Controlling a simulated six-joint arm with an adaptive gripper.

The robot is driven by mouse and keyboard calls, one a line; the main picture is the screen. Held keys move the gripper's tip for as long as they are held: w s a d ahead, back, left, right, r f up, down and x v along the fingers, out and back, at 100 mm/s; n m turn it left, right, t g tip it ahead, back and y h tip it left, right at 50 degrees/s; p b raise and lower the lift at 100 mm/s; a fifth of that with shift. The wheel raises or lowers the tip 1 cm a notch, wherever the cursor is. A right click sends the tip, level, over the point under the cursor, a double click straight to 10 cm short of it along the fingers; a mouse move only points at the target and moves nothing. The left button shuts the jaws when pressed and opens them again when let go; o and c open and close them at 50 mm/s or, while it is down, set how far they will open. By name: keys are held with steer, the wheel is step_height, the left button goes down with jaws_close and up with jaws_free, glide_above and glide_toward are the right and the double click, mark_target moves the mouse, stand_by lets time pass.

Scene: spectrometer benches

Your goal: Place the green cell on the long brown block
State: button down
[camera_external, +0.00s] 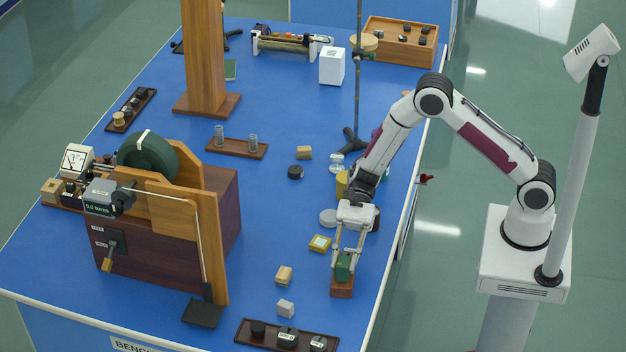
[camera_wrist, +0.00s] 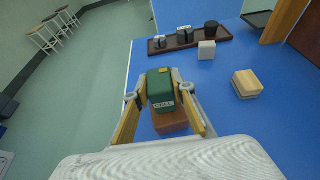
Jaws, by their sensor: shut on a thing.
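The green cell (camera_external: 343,268) is a small dark green block with a white label and a yellow patch on top. It also shows in the wrist view (camera_wrist: 161,88), between the fingers. My gripper (camera_external: 347,262) is shut on the green cell, with a finger on each side of it; it also shows in the wrist view (camera_wrist: 163,113). The brown block (camera_external: 342,287) is directly under the cell on the blue bench; it also shows in the wrist view (camera_wrist: 170,122). The cell looks upright over the block. I cannot tell whether they touch.
A dark tray (camera_external: 250,344) with several weights lies near the front edge. The bench's right edge is close to my gripper.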

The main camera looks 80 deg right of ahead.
steer(key=c, duration=1.7)
jaws_free()
steer(key=shift+r, duration=0.1)
steer(key=v, duration=1.2)
